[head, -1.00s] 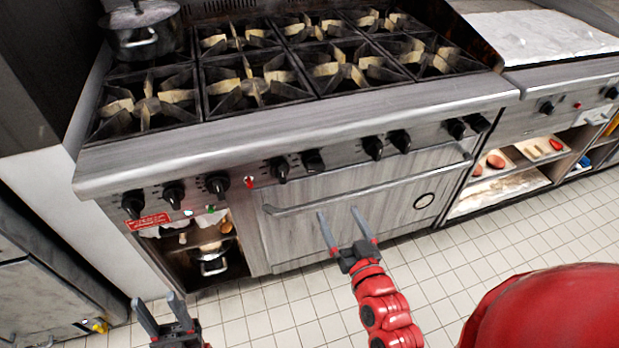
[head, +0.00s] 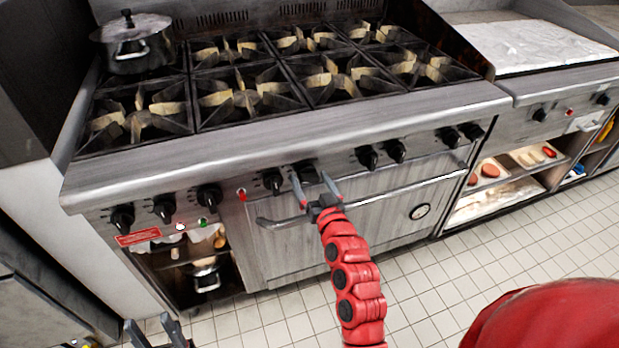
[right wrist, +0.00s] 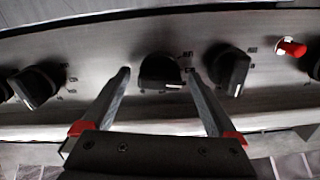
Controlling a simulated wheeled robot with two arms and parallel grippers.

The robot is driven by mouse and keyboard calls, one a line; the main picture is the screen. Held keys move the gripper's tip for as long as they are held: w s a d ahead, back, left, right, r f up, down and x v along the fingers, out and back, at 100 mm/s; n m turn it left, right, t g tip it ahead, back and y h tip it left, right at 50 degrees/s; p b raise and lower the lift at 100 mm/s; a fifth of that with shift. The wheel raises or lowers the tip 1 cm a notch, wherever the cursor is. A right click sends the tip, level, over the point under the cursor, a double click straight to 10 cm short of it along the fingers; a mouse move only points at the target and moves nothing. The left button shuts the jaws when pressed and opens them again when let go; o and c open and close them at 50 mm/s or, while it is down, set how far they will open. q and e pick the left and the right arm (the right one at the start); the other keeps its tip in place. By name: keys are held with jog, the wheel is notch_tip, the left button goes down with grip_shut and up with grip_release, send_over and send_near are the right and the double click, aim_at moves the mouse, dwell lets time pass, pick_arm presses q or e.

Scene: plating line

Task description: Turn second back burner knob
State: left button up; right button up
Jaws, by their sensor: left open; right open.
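A row of black burner knobs runs along the steel front panel of the range (head: 285,128). My right gripper (head: 315,180) is open and upright, its fingertips at a knob (head: 306,171) right of the red switch. The right wrist view shows this knob (right wrist: 160,72) between and beyond the two spread fingers, with no clear contact. Another knob (head: 272,181) sits just beside it. The right wrist view shows that neighbour (right wrist: 232,68) too. My left gripper (head: 155,332) is open and empty, low at the bottom left. Which knob is the second back burner's cannot be told.
The oven door handle (head: 390,191) runs just below the knobs. The red switch (head: 241,194) stands left of the neighbouring knob. A lidded pot (head: 137,50) stands on the back left burner. The tiled floor (head: 440,285) in front is clear.

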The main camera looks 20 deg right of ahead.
jog(key=shift+w, duration=0.65)
jog(key=c, duration=1.3)
